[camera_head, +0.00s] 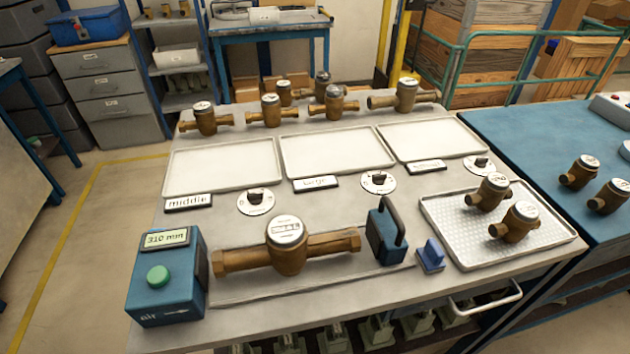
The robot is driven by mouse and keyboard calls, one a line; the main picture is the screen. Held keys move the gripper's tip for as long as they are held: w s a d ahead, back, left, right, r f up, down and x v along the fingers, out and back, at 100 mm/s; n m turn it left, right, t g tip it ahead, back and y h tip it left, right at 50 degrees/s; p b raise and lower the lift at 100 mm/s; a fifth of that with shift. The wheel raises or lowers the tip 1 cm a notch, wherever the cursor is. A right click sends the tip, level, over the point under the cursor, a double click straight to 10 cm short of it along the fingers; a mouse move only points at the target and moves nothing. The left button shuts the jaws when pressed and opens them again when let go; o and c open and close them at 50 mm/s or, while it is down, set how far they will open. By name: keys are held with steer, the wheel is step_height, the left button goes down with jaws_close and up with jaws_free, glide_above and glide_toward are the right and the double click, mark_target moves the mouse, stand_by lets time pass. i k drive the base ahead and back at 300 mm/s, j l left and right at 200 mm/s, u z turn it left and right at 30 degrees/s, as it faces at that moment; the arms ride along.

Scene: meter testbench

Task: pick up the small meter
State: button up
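Several brass meters of different sizes are in view. A long meter (287,246) lies clamped or resting at the front, between a blue box (168,275) reading "310 mm" and a blue end block (386,232). Two short meters, one behind (488,192) and one in front (517,222), stand on a metal tray (455,242) at the right. Several more stand along the back edge, including a small-looking one (284,94) partly hidden behind its neighbours. I cannot tell which is the small meter meant. My gripper is not in view.
Three empty white trays, left (222,166), middle (337,150) and right (432,139), lie across the bench. Labels read "middle" (188,203) and "large" (315,183); the third (426,166) is unreadable. A blue table (530,130) at right holds more meters (579,172).

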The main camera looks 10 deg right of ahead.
mark_target(522, 218)
steer(key=z, duration=0.7)
